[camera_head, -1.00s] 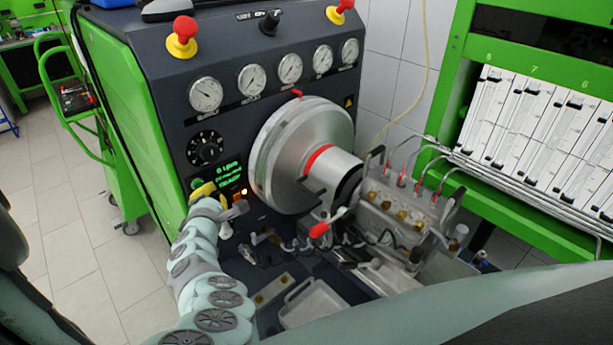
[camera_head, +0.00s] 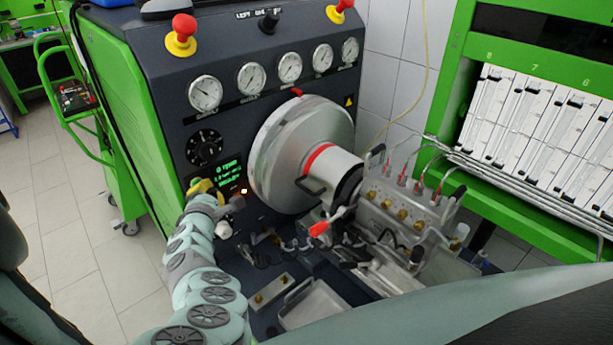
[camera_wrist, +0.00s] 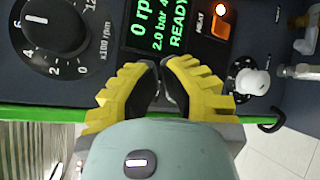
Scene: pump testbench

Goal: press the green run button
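In the head view a small green spot, which looks like the green run button (camera_head: 195,181), shows on the dark panel left of the display (camera_head: 229,172). My gripper's yellow fingers (camera_head: 205,187) are right at it and cover much of it. In the wrist view my gripper (camera_wrist: 160,72) has its yellow fingers drawn together, with the dark pads meeting and nothing visible between them. The tips lie just below the lit display (camera_wrist: 158,25), which reads 0 rpm, 2.0 bar and READY. No green button shows in the wrist view; whether the tips touch it I cannot tell.
A black rpm dial (camera_wrist: 58,25) is left of the fingers. An orange-lit HEAT switch (camera_wrist: 221,20) and a white knob (camera_wrist: 250,82) are to the right. Red mushroom buttons (camera_head: 183,30) sit higher up. The large metal flywheel (camera_head: 290,155) stands out close by.

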